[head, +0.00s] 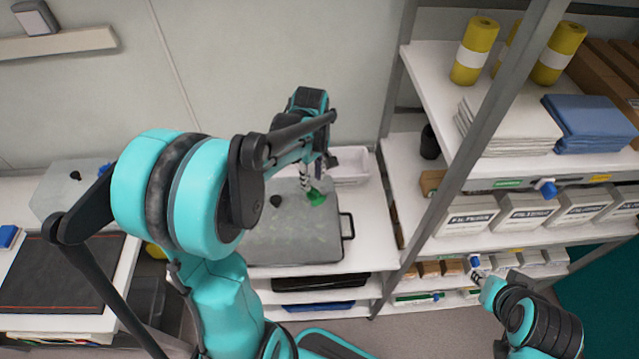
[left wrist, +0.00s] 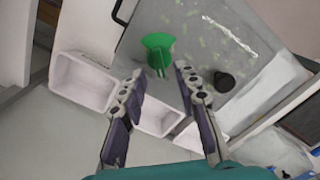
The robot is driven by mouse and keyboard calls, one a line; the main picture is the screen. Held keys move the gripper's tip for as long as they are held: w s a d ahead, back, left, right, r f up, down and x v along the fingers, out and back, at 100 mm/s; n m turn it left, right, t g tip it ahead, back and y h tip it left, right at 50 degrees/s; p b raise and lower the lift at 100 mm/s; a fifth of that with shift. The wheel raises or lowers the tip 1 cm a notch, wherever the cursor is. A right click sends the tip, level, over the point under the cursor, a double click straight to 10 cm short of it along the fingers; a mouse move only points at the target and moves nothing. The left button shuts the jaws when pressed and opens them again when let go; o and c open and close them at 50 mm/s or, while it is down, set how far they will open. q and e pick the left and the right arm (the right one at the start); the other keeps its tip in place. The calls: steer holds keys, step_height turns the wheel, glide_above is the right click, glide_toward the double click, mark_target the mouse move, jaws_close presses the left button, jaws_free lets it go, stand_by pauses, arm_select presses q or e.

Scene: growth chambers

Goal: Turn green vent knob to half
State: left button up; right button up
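The green vent knob (head: 316,198) is on the grey lid of a growth chamber (head: 285,240), near its back right corner. In the left wrist view the knob (left wrist: 158,45) has a broad round part and a narrow fin pointing toward my gripper. My left gripper (head: 314,180) is close above the knob in the head view. In the left wrist view its two fingers (left wrist: 158,73) are apart, with the fin end between or just beyond the tips; contact cannot be told. My right gripper (head: 477,270) is at the lower right, in front of the shelves, its fingers too small to read.
A black knob (head: 275,201) stands on the same lid, left of the green one. A white bin (head: 350,165) is behind the chamber, and a black handle (head: 348,226) is on its right side. A shelf rack (head: 450,190) with boxes stands to the right.

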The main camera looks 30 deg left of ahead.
mark_target(313, 189)
arm_select(q)
step_height(313, 189, down, 4)
steer(key=shift+w+b, duration=0.15)
steer(key=shift+b, duration=0.2)
steer(key=shift+f, duration=0.2)
jaws_close()
